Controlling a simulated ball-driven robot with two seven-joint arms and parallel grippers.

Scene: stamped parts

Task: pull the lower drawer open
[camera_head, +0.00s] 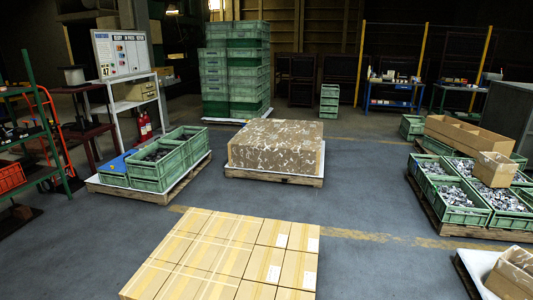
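Neither my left gripper nor my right gripper is in view.
Strapped cartons (225,260) fill the near middle. Behind them a wrapped load (277,147) sits on a pallet. Green crates (158,170) stand left, more crates (458,215) with metal parts right, and a tall crate stack (235,70) at the back. Grey floor (365,205) is clear between.

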